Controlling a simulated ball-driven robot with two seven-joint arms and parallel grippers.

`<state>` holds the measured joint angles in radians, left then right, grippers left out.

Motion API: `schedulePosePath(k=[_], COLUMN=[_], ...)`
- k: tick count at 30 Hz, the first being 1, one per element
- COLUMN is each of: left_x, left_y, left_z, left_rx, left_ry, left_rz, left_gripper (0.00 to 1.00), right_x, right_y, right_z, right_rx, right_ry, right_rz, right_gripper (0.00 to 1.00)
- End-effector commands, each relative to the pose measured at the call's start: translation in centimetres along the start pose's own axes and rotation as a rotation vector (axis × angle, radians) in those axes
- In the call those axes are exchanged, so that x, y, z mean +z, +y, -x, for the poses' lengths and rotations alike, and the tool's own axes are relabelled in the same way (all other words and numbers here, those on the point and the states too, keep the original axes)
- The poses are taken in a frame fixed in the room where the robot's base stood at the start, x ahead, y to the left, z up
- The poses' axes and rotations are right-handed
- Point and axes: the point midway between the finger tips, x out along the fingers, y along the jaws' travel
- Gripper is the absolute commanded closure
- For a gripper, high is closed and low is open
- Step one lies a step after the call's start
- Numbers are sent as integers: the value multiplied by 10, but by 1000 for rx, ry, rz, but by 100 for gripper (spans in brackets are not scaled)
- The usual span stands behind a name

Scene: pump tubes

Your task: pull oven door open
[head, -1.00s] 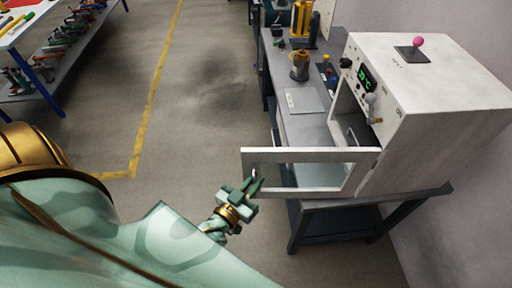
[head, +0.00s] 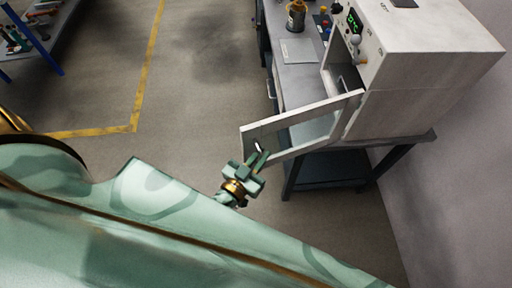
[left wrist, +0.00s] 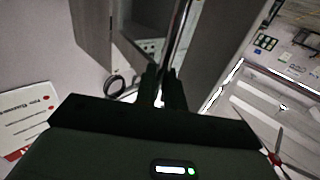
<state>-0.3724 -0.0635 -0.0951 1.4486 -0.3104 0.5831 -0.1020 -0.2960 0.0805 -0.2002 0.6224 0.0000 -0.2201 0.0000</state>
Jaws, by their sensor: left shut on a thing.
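The oven (head: 425,60) is a pale grey box on a bench at the right of the head view. Its framed door (head: 300,122) with a window stands swung out toward me, its free edge at the left. My left gripper (head: 259,158) is at that free edge, shut on the door handle (head: 258,146). The gripper covers most of the handle. In the left wrist view the dark fingers (left wrist: 163,88) close on a shiny bar-like part. My right gripper is not in view.
The bench (head: 300,75) carries a flat grey plate (head: 298,50) and a yellow-and-grey device (head: 296,16). Open floor (head: 195,100) with a yellow line lies left of the door. A wall stands at the right.

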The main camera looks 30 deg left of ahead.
Motion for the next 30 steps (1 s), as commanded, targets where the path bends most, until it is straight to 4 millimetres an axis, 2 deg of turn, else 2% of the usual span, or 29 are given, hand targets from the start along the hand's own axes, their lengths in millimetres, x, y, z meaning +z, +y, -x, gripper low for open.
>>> schedulePosePath(k=[8,9,10,11,25,30], left_x=[-2,-2,-2,-2,0,1], left_y=[1,0,0,0,0,0], left_z=[-1,-1,-1,-1,2,23], left_rx=[1,1,1,1,0,0], left_ry=[4,4,4,4,0,-3], left_rz=[0,0,0,0,0,0], left_gripper=[100,87,78,76,76,76], right_x=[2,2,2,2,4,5], right_y=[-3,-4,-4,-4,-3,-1], right_z=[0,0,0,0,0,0], right_rx=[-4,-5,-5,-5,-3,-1], right_ry=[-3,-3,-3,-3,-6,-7], right_rz=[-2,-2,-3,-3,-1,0], right_gripper=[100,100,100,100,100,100])
